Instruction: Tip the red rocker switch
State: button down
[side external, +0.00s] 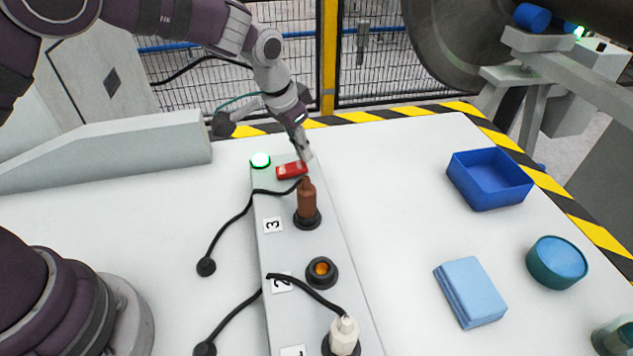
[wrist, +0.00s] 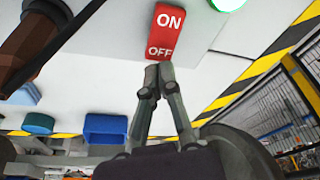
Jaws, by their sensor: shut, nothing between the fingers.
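The red rocker switch (side external: 291,170) sits at the far end of the grey panel strip in the side view. In the wrist view the switch (wrist: 165,32) shows ON at its upper end and OFF at its lower end. My gripper (side external: 304,156) is shut and empty, at the right end of the switch in the side view. In the wrist view the closed fingertips (wrist: 159,70) are at the OFF end, touching it or very close; I cannot tell which. A green lit lamp (side external: 260,160) is beside the switch, and also shows in the wrist view (wrist: 228,4).
A brown plug (side external: 307,200) with a cable stands in the panel near the switch. An empty socket (side external: 322,271) and a white plug (side external: 344,336) are closer.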

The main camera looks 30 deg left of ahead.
aim_at(303, 164)
jog(key=shift+f, duration=0.65)
jog(key=shift+r, duration=3.55)
jog(key=s+a+r+n+t, duration=0.1)
jog(key=s+a+r, duration=0.3)
jog(key=s+r, duration=0.4)
jog(key=s+a+n+t, duration=0.1)
jog(key=s+a+n, duration=0.1)
jog(key=s, duration=1)
jog(key=shift+s+a+f+y, duration=0.25)
jog(key=shift+s+a+y, duration=0.15)
jog(key=shift+a, duration=0.45)
